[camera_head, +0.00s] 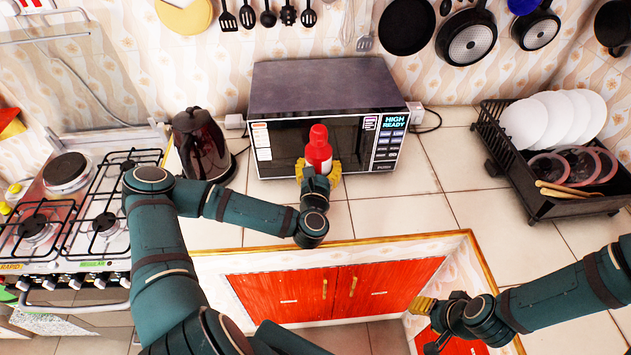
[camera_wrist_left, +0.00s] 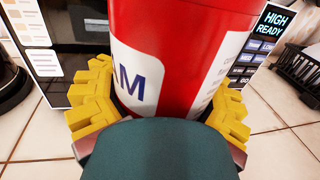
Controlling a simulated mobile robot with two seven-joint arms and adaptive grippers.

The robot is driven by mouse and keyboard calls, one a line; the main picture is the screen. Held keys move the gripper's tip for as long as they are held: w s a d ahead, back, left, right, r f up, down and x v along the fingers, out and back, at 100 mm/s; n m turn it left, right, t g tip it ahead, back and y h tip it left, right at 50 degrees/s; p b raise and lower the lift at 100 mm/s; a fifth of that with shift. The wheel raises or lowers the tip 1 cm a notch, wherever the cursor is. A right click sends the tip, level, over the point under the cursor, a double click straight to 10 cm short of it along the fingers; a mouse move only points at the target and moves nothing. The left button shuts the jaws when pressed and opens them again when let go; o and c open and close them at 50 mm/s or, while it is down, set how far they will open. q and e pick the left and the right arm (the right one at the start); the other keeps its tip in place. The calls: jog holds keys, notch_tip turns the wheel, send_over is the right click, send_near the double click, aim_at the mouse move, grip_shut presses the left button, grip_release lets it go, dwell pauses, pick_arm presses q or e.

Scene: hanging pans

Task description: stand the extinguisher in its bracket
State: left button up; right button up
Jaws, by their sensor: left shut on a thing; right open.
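The red extinguisher (camera_head: 318,146) is in front of the microwave and looks roughly upright. My left gripper (camera_head: 319,170) is shut on it. In the left wrist view, the extinguisher's red body with a white label (camera_wrist_left: 145,75) fills the middle, with the yellow fingers on both sides of it. Its base is hidden in the head view, and I cannot tell if it touches the counter. My right gripper (camera_head: 427,325) is open and empty at the lower right, in front of the red cabinet. I cannot make out a bracket in either view.
The microwave (camera_head: 330,85) stands against the wall, with a dark kettle (camera_head: 200,145) on its left. A gas stove (camera_head: 90,215) is at the left. A black dish rack (camera_head: 535,195) with white plates is at the right. Pans (camera_head: 466,38) hang above. The tiled counter (camera_head: 445,165) right of the microwave is clear.

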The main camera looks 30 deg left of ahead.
pick_arm(q)
jog(key=shift+w+f, duration=0.1)
jog(key=shift+f, duration=2.35)
jog(key=shift+f, duration=0.1)
jog(key=shift+f+b, duration=0.1)
jog(key=shift+b, duration=0.25)
jog(key=o, duration=1.4)
